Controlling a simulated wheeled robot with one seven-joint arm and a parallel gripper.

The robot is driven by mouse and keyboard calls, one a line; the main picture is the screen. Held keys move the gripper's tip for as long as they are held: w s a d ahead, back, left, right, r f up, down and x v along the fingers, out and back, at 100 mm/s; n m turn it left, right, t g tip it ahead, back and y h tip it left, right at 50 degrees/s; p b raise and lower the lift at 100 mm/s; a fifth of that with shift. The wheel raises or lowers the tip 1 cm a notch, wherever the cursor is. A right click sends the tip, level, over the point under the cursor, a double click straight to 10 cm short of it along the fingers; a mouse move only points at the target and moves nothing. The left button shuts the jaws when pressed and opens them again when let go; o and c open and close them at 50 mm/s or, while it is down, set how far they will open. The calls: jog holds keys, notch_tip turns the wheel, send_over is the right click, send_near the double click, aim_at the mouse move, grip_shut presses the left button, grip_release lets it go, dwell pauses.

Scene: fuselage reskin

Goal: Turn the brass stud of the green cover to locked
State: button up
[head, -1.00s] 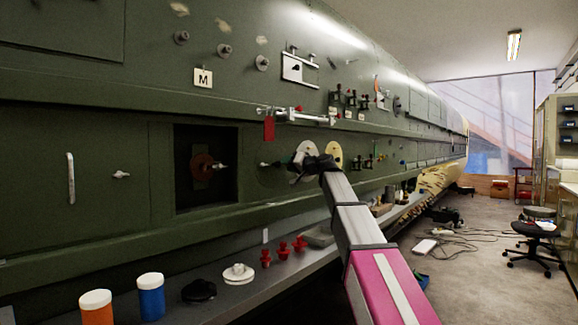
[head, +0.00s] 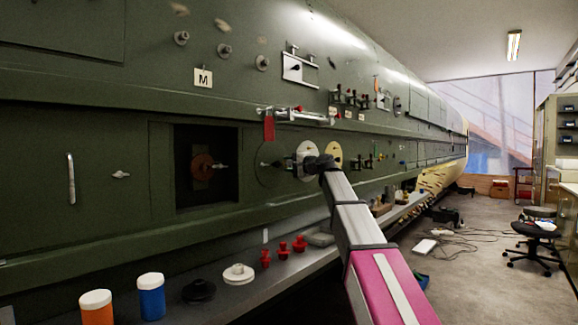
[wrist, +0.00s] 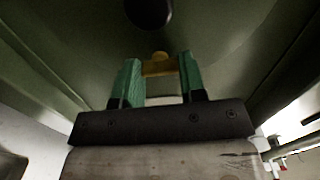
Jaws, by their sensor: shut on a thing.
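A brass stud (wrist: 160,66) sits between the two green fingertips of my gripper (wrist: 159,72) in the wrist view, and the fingers are shut on it. A dark green surface (wrist: 95,50) fills the picture behind it, with a round black knob (wrist: 148,12) at the top edge. In the head view my gripper (head: 317,165) is against the fuselage side, by the pale round disc (head: 304,152); its fingertips and the stud are hidden there. A round dark green cover (head: 268,172) shows to the left. I cannot tell the stud's turn angle against any mark.
A yellow disc (head: 334,152) is right of my gripper. A red tag (head: 269,127) hangs above left. An open dark bay (head: 222,190) lies farther left. The ledge below carries orange (head: 96,308) and blue (head: 151,298) jars and red knobs. The floor at right has cables and a stool (head: 535,232).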

jog(key=shift+m, duration=0.5)
jog(key=o, duration=0.7)
jog(key=shift+c, duration=0.2)
jog(key=shift+d, duration=0.1)
jog(key=v, duration=1)
jog(key=shift+s+d, duration=0.25)
jog(key=shift+d, duration=0.05)
